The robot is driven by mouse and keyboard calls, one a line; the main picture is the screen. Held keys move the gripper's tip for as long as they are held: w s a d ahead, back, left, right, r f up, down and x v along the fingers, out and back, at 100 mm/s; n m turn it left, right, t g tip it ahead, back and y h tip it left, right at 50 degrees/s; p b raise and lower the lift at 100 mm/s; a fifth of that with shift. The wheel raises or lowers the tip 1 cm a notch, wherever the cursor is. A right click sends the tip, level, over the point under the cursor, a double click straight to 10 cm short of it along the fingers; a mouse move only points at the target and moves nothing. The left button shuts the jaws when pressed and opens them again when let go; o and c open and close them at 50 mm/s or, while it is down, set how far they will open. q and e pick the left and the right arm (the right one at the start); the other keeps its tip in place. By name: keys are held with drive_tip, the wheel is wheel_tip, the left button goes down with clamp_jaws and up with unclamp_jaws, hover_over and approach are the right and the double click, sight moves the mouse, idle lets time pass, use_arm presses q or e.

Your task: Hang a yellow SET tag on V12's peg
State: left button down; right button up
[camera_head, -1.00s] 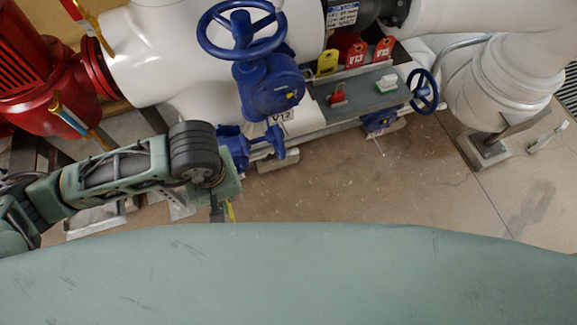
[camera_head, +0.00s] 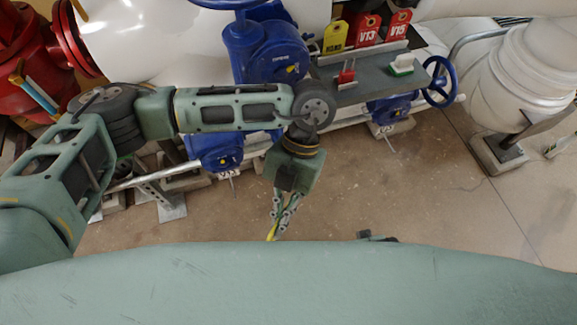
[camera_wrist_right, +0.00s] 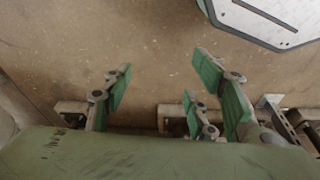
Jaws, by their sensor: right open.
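My left gripper (camera_head: 286,213) points down over the floor in the head view. It is shut on a thin yellow piece (camera_head: 272,231), seen nearly edge-on, which looks like a tag; its print cannot be read. The blue valve (camera_head: 268,50) stands behind my left arm, its handwheel (camera_head: 228,3) cut by the top edge. Its V12 label and peg cannot be made out now. Another yellow tag (camera_head: 336,37) stands on the rack at the back. My right gripper (camera_wrist_right: 168,95) is open and empty in the right wrist view, with floor beyond its green-padded fingers.
Red tags V13 (camera_head: 367,28) and V15 (camera_head: 398,24) stand beside the yellow one. The grey shelf (camera_head: 365,82) also bears a red item (camera_head: 346,73) and a green-white block (camera_head: 402,65). A smaller blue handwheel (camera_head: 440,82) juts out at right. Floor (camera_head: 420,190) is clear.

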use_arm(q)
drive_tip(key=w+d+f+n+t+h+b, duration=0.1)
drive_tip(key=w+d+n+t+h+b, duration=0.25)
drive_tip(key=n+h, duration=0.5)
drive_tip(key=w+d+f+n+t+h+b, duration=0.15)
drive_tip(key=w+n+h+b, duration=0.45)
drive_tip(key=n, duration=0.6)
use_arm(e)
wheel_tip(320, 180, up, 5)
drive_tip(key=w, duration=0.2)
drive_tip(key=s+f+b+x, duration=0.1)
drive_tip(key=s+b+x, duration=0.15)
drive_tip(key=x, duration=1.15)
use_arm(q)
drive_tip(key=w+a+f+n+t+h+b, duration=0.2)
drive_tip(key=w+t, duration=0.1)
drive_tip(key=w, duration=0.3)
drive_tip(key=w+a+f+n+t+h+b, duration=0.1)
drive_tip(key=w+a+f+n+t+h, duration=0.1)
drive_tip(key=w, duration=0.4)
drive_tip(key=shift+a+n+t+h+b, duration=0.4)
drive_tip(key=shift+a+n+t+h, duration=0.25)
drive_tip(key=shift+n+t, duration=0.25)
use_arm(e)
wheel_tip(320, 180, up, 14)
drive_tip(key=s+t, duration=0.1)
drive_tip(key=shift+d+f, duration=0.15)
